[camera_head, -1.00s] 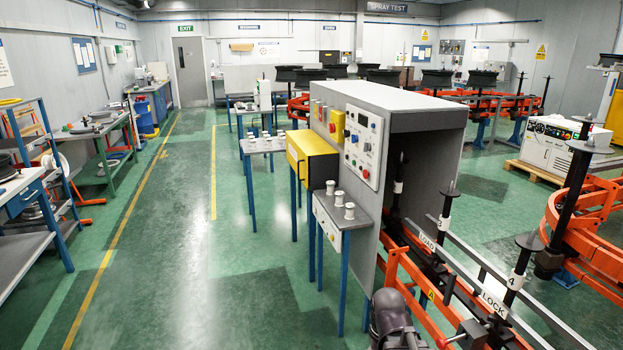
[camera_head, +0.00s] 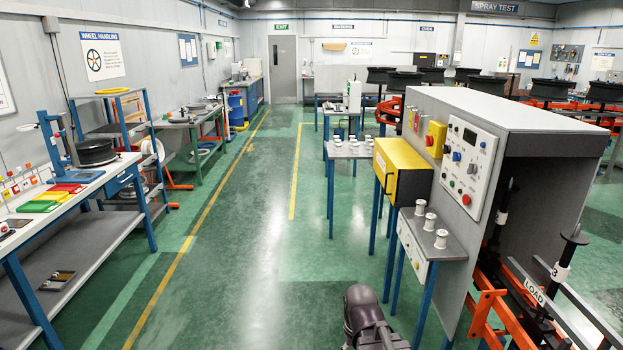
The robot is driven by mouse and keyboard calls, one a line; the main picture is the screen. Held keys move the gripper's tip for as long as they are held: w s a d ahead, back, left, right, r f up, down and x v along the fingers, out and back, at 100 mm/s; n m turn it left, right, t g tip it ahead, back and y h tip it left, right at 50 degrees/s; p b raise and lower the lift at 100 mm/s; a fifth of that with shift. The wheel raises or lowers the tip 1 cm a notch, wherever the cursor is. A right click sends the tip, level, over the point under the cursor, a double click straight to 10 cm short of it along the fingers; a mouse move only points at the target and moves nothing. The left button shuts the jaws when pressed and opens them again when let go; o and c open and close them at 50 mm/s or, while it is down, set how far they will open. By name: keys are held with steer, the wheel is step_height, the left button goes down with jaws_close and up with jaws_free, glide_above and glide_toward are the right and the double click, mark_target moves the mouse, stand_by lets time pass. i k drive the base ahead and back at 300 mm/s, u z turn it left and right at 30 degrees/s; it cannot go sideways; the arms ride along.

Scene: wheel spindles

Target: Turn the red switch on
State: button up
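Several small switches stand in a row on the white-topped bench at the far left, with red, yellow and white parts; one red one (camera_head: 15,188) is near the left edge. They are too small to tell on from off. The grey cabinet at the right also has a red round button (camera_head: 466,199) on its white panel and a red knob on a yellow box (camera_head: 430,141). Which one is the red switch I cannot tell. A dark rounded part of my arm shows at the bottom, well away from both places; my gripper cannot be made out.
The green floor (camera_head: 240,270) is clear between the left bench (camera_head: 70,222) and the right tables. A small table (camera_head: 440,250) with white spools stands before the cabinet (camera_head: 470,105). Coloured trays (camera_head: 52,198) lie on the left bench. Orange rails run at the lower right.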

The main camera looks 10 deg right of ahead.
mark_target(430, 140)
steer(key=u, duration=0.3)
steer(key=i, duration=1.6)
steer(key=z, duration=0.5)
steer(key=i, duration=0.7)
steer(key=z, duration=0.75)
steer(key=i, duration=0.7)
steer(key=z, duration=0.4)
